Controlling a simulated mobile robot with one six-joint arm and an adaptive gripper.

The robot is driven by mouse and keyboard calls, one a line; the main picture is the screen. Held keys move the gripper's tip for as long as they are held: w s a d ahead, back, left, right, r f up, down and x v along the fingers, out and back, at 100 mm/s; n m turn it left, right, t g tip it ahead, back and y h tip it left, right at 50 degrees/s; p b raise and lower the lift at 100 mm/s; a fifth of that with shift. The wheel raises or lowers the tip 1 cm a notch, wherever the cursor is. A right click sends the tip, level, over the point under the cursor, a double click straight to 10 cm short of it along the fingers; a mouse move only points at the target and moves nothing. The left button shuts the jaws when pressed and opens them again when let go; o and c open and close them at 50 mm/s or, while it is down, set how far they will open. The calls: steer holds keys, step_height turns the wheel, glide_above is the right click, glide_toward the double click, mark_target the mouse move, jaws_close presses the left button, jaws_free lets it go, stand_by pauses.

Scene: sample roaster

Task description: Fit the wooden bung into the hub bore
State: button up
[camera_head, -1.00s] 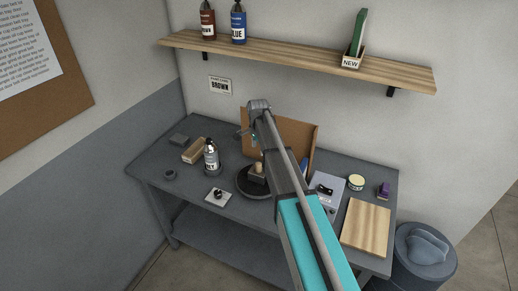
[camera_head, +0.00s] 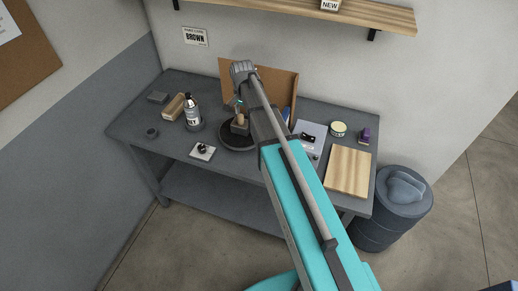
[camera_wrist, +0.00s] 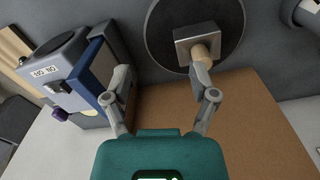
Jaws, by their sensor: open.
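The wooden bung (camera_head: 240,119) stands upright at the hub, a squarish metal block at the middle of a dark round disc (camera_head: 228,142) on the bench. In the wrist view the pale bung (camera_wrist: 202,53) sticks out of the face of the metal hub block (camera_wrist: 188,42). The bore itself is hidden, so I cannot tell how deep the bung sits. My gripper (camera_wrist: 160,72) is open and empty between its fingers. Its right fingertip overlaps the bung's end in the view; contact is unclear. The left finger is well apart, near a blue panel.
A brown board (camera_head: 283,91) stands behind the disc. A grey box with a switch (camera_head: 309,137) is at its right, with a tin (camera_head: 338,129) and a wooden board (camera_head: 348,171) beyond. A spray bottle (camera_head: 193,113) and a small switch plate (camera_head: 202,152) stand left.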

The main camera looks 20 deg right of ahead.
steer(key=s+n, duration=0.9)
steer(key=s, duration=1.1)
steer(key=shift+d+n, duration=0.2)
steer(key=shift+n, duration=0.1)
steer(key=shift+s, duration=0.1)
step_height(320, 180, down, 5)
steer(key=b, duration=0.5)
steer(key=shift+f, duration=0.15)
stand_by(0.4)
